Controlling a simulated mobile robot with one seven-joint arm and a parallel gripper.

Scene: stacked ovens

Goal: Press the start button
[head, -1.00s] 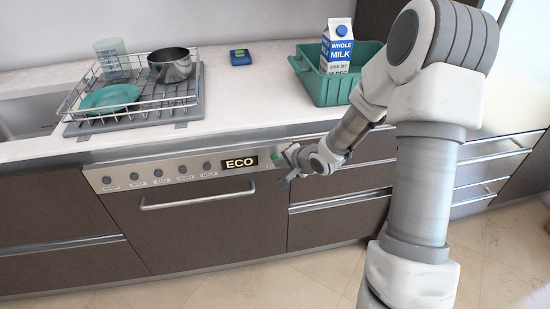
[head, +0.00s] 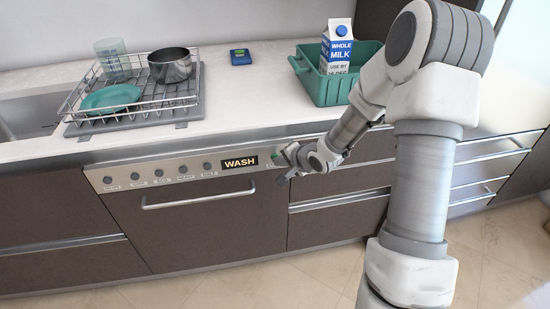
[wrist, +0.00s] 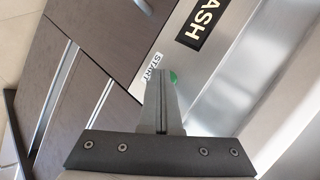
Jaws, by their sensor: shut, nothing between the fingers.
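The start button (wrist: 173,77) is green and partly hidden behind my fingers in the wrist view, beside a white START label (wrist: 153,67). A bit of green also shows by my gripper in the head view. The panel's display (head: 239,162) reads WASH, and part of that word shows in the wrist view (wrist: 203,23). My gripper (wrist: 158,74) is shut and empty. Its fingertips overlap the button's edge in the wrist view; I cannot tell whether they touch it. In the head view my gripper (head: 283,174) is at the right end of the control panel (head: 170,170).
Several round buttons line the panel's left part. Below is a door with a bar handle (head: 198,200). On the counter (head: 245,105) are a dish rack (head: 185,100) with a pot, a blue sponge-like block (head: 240,57) and a green bin (head: 312,82) with a milk carton (head: 337,48).

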